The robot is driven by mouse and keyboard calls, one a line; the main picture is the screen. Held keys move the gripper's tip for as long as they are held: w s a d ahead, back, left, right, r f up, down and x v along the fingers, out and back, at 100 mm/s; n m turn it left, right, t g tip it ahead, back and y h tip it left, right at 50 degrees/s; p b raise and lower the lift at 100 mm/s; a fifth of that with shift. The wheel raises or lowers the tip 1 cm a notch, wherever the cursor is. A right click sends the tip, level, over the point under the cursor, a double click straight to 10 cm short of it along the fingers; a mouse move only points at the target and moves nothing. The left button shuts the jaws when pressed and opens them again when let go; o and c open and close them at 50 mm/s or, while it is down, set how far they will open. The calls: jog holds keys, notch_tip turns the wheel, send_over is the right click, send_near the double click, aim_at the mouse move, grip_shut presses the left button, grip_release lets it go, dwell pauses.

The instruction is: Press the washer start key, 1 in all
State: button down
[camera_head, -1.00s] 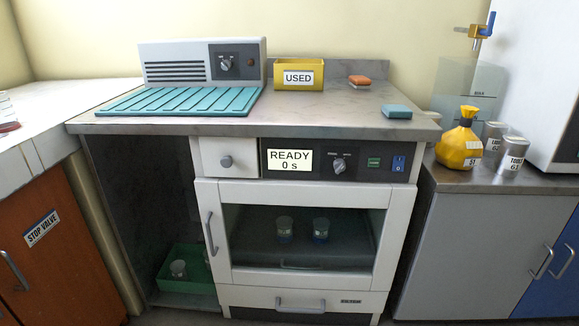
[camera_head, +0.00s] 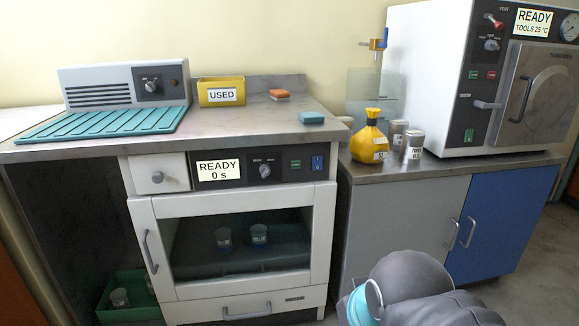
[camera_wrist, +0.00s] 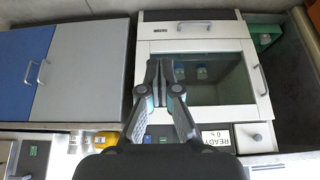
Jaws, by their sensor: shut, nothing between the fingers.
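The washer (camera_head: 320,235) is a white front-loading unit under the counter. Its door is closed, with two jars behind the glass. Its dark panel has a display (camera_head: 218,170) reading "READY 0 s", a knob (camera_head: 265,171), a small green key (camera_head: 295,164) and a blue switch (camera_head: 318,162). In the wrist view the washer appears upside down, with its display (camera_wrist: 216,138) near the bottom. My gripper (camera_wrist: 165,65) is shut and empty, seen over the washer's door edge. It hides part of the panel there. In the head view only my arm shows, at the bottom right.
On the counter are a teal rack (camera_head: 100,124), a yellow "USED" bin (camera_head: 221,92) and two sponges. Open floor lies at the lower right.

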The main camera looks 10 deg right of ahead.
jog(key=w+r+n+t+y+b, duration=0.1)
jog(key=w+r+n+b, duration=0.1)
jog(key=w, duration=0.9)
jog(key=w+r+n+t+y+b, duration=0.1)
jog(key=w+b, duration=0.4)
jog(key=w, duration=0.7)
jog(key=w+r+n+t+y+b, duration=0.1)
jog(key=w+r+n+b, duration=0.2)
jog(key=w, duration=0.8)
jog(key=shift+w+d+r+n+b, duration=0.3)
jog(key=shift+d+r+n, duration=0.1)
jog(key=shift+n, duration=0.4)
jog(key=p, duration=0.4)
send_near(300, 168)
jog(key=shift+w+a+f, duration=0.45)
jog(key=shift+a+f, duration=0.1)
jog(key=shift+f, duration=0.3)
jog(key=shift+w+a+f, duration=0.45)
jog(key=shift+a+f, duration=0.1)
jog(key=shift+f, duration=0.35)
jog(key=shift+w+a+f, duration=0.45)
jog(key=shift+a+f, duration=0.15)
jog(key=shift+f, duration=0.25)
jog(key=shift+w, duration=0.45)
